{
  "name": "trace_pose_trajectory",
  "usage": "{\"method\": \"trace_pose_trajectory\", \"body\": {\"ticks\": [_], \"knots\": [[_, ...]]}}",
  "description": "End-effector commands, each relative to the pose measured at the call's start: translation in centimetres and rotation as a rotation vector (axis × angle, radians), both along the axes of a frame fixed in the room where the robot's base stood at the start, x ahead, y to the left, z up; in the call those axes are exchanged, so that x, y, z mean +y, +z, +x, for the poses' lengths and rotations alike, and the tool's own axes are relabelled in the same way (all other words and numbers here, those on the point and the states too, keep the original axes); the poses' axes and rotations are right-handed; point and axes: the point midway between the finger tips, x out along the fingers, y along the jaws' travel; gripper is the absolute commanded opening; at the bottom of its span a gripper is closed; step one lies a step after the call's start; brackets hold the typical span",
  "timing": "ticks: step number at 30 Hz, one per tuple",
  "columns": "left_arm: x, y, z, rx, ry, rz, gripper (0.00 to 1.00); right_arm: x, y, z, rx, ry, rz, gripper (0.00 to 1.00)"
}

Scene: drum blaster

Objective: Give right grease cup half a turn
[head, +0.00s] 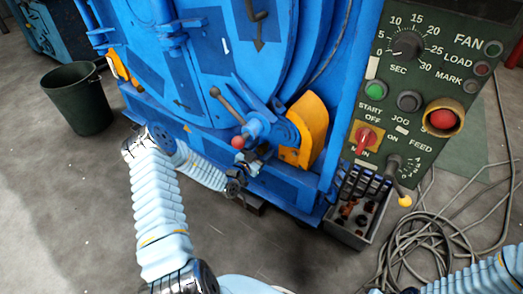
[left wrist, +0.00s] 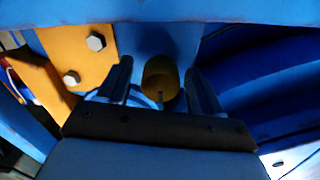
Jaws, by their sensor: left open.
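My left gripper (head: 250,170) is low at the front of the blue drum machine (head: 205,60), below a lever with a red knob (head: 238,142). In the left wrist view its two dark fingers stand apart. A small round brass-coloured cup (left wrist: 160,76), which looks like a grease cup, shows between them. I see a gap on each side of it and no clear contact. In the head view I cannot make out the cup behind the gripper and machine parts. My right arm (head: 470,278) enters at the bottom right, with its gripper out of the picture.
A yellow bracket (head: 304,130) is just right of the left gripper; a bolted yellow plate (left wrist: 75,52) is close to its fingers. A green control panel (head: 425,90) stands at the right. A grey parts bin (head: 348,238) and cables (head: 420,255) lie below. A dark bucket (head: 77,100) stands left.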

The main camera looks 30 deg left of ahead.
Motion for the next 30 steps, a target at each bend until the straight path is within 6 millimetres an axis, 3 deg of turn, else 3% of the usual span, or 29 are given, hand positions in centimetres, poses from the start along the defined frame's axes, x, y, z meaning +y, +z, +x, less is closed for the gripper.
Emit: {"method": "trace_pose_trajectory", "body": {"ticks": [1,11,30], "knots": [[0.01,0.00,-0.02,0.000,0.000,0.000,0.62,0.00,0.00,0.00,0.000,0.000,0.000,0.43],[0.02,-0.01,-0.05,0.000,0.000,0.000,0.12,0.00,0.00,0.00,0.000,0.000,0.000,0.43],[0.02,0.07,-0.10,-0.006,0.000,0.090,0.10,-0.06,0.62,0.02,-0.001,0.000,-0.001,0.43]]}}
